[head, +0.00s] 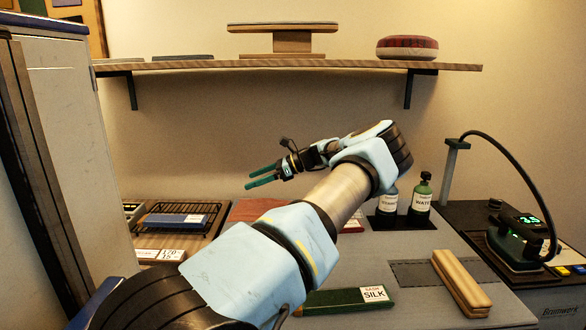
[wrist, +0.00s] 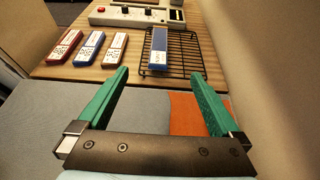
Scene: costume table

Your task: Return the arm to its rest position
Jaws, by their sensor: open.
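My gripper (head: 262,175) is raised above the grey table (head: 325,254), with its green fingers pointing left in the head view. In the wrist view my gripper (wrist: 165,95) is open, with nothing between its two green fingers. My arm reaches from the lower left across the middle of the head view and hides part of the table. Below and beyond the fingers lies a black wire rack (wrist: 188,54) with a blue block (wrist: 159,47) on it.
Two bottles (head: 421,197), a green SILK block (head: 345,299), a wooden block (head: 460,283) and an iron-like device (head: 520,240) stand right. A wall shelf (head: 290,65) runs above.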

